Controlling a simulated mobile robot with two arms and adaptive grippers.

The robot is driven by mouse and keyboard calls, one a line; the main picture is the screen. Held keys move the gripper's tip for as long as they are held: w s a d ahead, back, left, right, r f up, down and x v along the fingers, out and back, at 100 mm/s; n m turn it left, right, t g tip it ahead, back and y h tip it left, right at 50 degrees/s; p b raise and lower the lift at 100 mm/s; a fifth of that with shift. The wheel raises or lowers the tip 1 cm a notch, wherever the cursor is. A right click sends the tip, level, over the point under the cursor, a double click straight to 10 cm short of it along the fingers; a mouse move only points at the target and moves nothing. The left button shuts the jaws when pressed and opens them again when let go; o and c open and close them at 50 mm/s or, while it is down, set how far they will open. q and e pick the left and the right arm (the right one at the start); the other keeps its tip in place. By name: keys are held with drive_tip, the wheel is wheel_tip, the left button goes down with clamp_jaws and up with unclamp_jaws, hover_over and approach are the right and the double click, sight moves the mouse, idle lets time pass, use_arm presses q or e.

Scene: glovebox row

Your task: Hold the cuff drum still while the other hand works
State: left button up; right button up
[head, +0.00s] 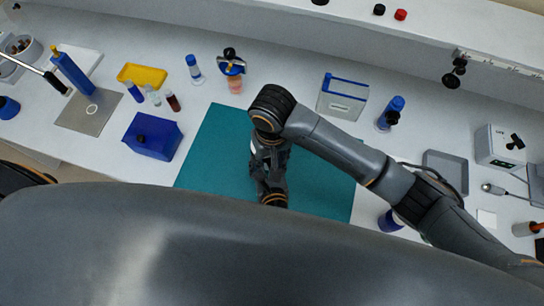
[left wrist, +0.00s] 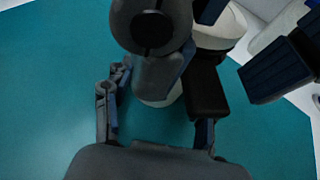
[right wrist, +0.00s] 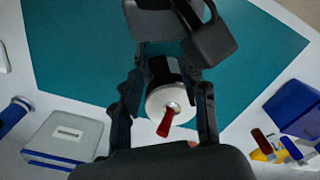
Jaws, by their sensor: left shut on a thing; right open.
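The cuff drum appears in the right wrist view as a white round face (right wrist: 157,102) with a metal centre, a red lever (right wrist: 168,121) and a black part behind it. My right gripper (right wrist: 170,88) is open, its fingers either side of the drum; whether they touch it I cannot tell. In the head view my right gripper (head: 271,192) hangs low over the teal mat (head: 212,140). My body hides the left gripper in the head view.
A blue box (head: 152,138), yellow tray (head: 142,75) and small vials stand left of the mat. A grey-and-blue box (head: 342,98) and blue bottle (head: 391,111) stand behind it. A grey tray (head: 446,168) lies right. The mat's left part is clear.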

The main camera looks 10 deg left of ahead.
wheel_tip(320, 180, up, 12)
idle(0.5)
use_arm(q)
drive_tip(key=o, duration=1.7)
